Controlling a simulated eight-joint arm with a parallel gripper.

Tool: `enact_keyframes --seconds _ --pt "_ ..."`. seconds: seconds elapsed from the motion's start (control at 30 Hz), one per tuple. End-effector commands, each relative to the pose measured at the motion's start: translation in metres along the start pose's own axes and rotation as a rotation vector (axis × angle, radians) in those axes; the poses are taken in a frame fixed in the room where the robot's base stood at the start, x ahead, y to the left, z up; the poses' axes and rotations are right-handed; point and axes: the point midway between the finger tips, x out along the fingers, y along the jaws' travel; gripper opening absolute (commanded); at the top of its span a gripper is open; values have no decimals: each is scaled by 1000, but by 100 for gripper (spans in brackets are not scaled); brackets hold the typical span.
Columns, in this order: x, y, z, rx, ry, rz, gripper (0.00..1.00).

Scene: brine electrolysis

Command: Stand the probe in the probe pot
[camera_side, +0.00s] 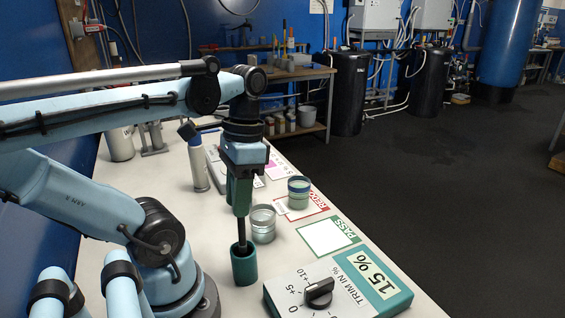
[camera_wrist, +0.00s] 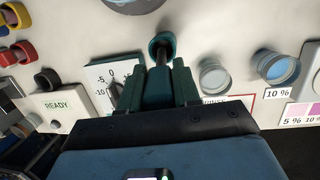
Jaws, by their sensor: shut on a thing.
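My gripper (camera_side: 239,195) has dark green fingers and points down over the bench. It is shut on the probe (camera_side: 241,229), which hangs upright with its dark rod downward. The probe's teal body shows between the fingers in the wrist view (camera_wrist: 158,87). The probe pot (camera_side: 244,268) is a small teal cup on the bench directly below; it also shows in the wrist view (camera_wrist: 153,46). In the side view the rod's lower end appears within the pot's mouth. How deep the tip reaches is hidden.
A trim box with a black knob (camera_side: 318,292) stands close right of the pot. A clear jar (camera_side: 263,224) stands just behind it, and a blue-rimmed jar (camera_side: 299,192) further back. A white PASS card (camera_side: 327,237) lies to the right. A white bottle (camera_side: 199,172) stands behind the gripper.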

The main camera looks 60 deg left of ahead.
Motion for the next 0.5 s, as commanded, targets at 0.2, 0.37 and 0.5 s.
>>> enact_keyframes --seconds 0.2,0.37,0.5 --pt "16 -1 -3 0 0 0 1" --pt "27 -2 -4 0 0 0 1" --pt "37 -2 -6 0 0 0 1"
